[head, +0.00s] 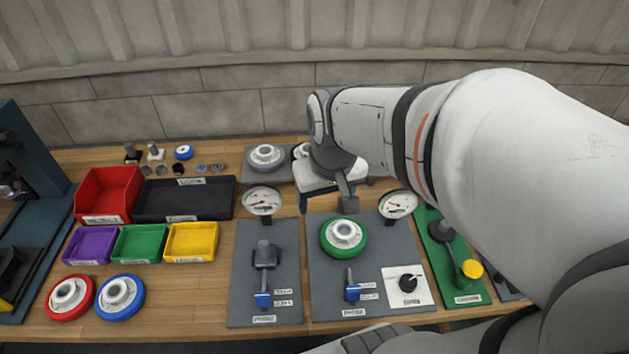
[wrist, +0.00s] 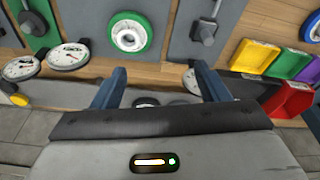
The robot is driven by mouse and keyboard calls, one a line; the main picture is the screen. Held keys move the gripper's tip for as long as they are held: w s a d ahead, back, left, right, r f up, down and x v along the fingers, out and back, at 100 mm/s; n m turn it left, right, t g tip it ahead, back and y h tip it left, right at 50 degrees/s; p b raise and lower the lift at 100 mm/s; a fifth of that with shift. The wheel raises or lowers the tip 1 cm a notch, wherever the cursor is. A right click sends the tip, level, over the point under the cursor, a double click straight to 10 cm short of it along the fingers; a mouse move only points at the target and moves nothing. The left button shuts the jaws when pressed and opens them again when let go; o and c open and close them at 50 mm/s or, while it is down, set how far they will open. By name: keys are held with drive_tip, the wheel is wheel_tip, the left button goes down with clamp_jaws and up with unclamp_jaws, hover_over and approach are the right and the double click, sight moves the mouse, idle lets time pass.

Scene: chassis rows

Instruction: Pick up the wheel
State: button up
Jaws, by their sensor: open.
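A green-rimmed wheel (head: 343,236) with a pale hub lies on the grey panel in the middle of the bench; it also shows in the wrist view (wrist: 129,36). A red-rimmed wheel (head: 69,297) and a blue-rimmed wheel (head: 120,297) lie at the front left. I cannot tell which wheel the task means. My gripper (head: 345,196) is behind the green-rimmed wheel in the head view, apart from it. In the wrist view my gripper (wrist: 158,76) is open, with nothing between its two fingers. My arm hides part of the bench's back right.
Two dial gauges (head: 263,201) (head: 398,204) stand beside my gripper. Red (head: 106,218), black, purple, green and yellow bins sit at left. Levers with blue handles (head: 352,291), a black knob (head: 407,282) and a yellow knob (head: 472,269) stick up. Pale hubbed parts (head: 265,155) are at the back.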

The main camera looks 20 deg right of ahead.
drive_tip(key=shift+o, duration=1.1)
drive_tip(key=w+d+f+b, duration=0.1)
drive_tip(key=w+d+f, duration=0.2)
drive_tip(key=f, duration=0.2)
drive_tip(key=w+d+f+g+b, duration=0.1)
drive_tip(key=w+d+f+b, duration=0.1)
drive_tip(key=f, duration=0.3)
drive_tip(key=w+d+f+m+g+b, duration=0.1)
drive_tip(key=w+d+f, duration=0.2)
drive_tip(key=d+f, duration=0.1)
drive_tip(key=shift+w+d+f, duration=0.15)
drive_tip(key=shift+d+f, duration=0.05)
drive_tip(key=shift+f, duration=0.25)
drive_tip(key=shift+w+d+f, duration=0.15)
drive_tip(key=shift+f, duration=0.25)
drive_tip(key=f, duration=0.7)
drive_tip(key=shift+s+a+f, duration=0.15)
drive_tip(key=shift+a+f, duration=0.1)
drive_tip(key=shift+f, duration=0.1)
drive_tip(key=c, duration=1.5)
wheel_tip(320, 180, up, 10)
drive_tip(key=shift+r, duration=0.1)
wheel_tip(320, 180, up, 5)
drive_tip(key=p, duration=0.4)
hover_over(344, 231)
